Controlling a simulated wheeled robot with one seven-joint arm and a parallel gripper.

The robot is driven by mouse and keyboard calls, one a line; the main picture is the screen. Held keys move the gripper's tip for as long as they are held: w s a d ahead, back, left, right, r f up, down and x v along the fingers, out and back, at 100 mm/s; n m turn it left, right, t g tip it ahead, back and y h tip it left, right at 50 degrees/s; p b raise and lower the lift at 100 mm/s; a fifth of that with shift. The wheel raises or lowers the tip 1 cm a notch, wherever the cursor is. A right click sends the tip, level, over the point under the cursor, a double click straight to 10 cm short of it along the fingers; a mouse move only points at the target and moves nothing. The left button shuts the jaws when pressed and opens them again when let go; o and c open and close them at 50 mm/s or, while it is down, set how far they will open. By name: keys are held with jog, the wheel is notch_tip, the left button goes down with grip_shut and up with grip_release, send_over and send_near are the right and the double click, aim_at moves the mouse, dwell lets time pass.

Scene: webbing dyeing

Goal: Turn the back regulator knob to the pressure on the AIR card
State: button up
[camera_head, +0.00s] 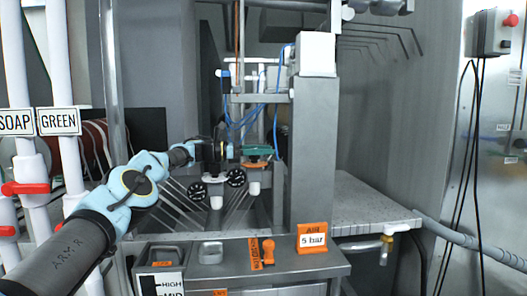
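The orange AIR card (312,239) stands on the steel bench in front of the column and reads "5 bar". Two round dial gauges are behind the bench: the left gauge (197,191) and the right gauge (236,177). Their needles are too small to read. White cups (216,202) hang below the regulators. A green and orange part (257,152) sits above the right cup; I cannot tell if it is the back knob. My gripper (222,151) reaches in from the left, above the gauges. Its fingers are small and dark, so their opening and any contact are unclear.
A steel column (313,150) stands right of the regulators. Blue air hoses (242,122) hang behind them. A small orange object (267,251) and a silver block (210,252) are on the bench. White pipes with red valve handles (25,188) stand at left.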

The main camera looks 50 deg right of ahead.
jog(key=shift+a, duration=0.1)
jog(key=b+v, duration=0.4)
jog(key=v, duration=0.5)
jog(key=shift+w+f, duration=0.1)
jog(key=shift+w, duration=0.05)
jog(key=shift+w+a, duration=0.4)
jog(key=shift+a, duration=0.2)
